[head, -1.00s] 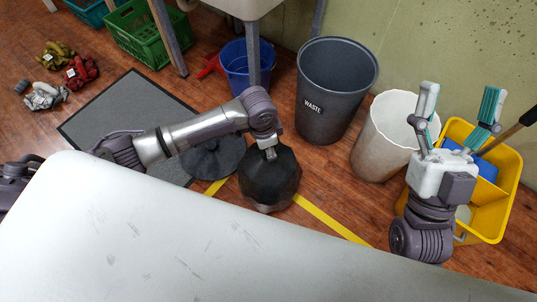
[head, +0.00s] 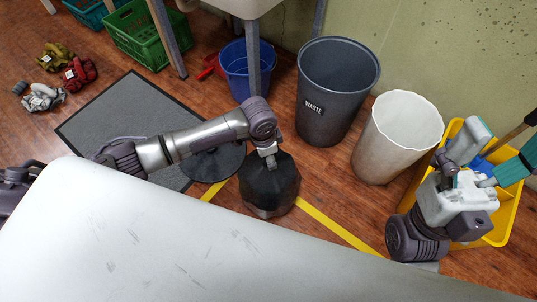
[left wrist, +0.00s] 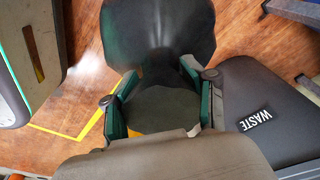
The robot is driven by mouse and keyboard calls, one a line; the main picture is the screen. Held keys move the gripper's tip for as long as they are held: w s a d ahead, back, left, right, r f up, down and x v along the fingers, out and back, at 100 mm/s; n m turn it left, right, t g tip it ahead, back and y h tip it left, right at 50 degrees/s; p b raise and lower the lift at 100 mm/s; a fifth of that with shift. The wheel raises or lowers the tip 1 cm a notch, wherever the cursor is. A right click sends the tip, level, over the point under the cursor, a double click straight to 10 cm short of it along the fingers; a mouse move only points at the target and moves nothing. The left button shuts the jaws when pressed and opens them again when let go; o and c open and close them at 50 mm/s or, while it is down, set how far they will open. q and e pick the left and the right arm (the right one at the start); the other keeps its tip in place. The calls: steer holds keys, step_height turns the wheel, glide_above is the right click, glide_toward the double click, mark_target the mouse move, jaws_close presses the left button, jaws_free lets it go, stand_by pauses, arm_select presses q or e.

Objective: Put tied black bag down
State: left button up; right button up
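The tied black bag (head: 270,188) is below my left gripper (head: 266,150), beside the dark round disc on the floor. In the left wrist view the bag (left wrist: 160,35) fills the top middle, and its narrowed neck lies between the green-padded fingers of my left gripper (left wrist: 158,75), which are closed against it. I cannot tell whether the bag's underside touches the floor. My right gripper (head: 502,142) is open and empty, its fingers spread above the yellow bucket at the right.
A grey waste bin (head: 330,118) and a white bin (head: 392,150) stand behind and right of the bag. The yellow bucket (head: 508,215) is at far right. A blue bucket (head: 236,80), a grey mat (head: 110,115) and yellow floor tape (head: 335,228) are near. A pale surface (head: 170,245) fills the front.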

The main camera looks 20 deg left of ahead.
arm_select(q)
steer(key=shift+o, duration=1.3)
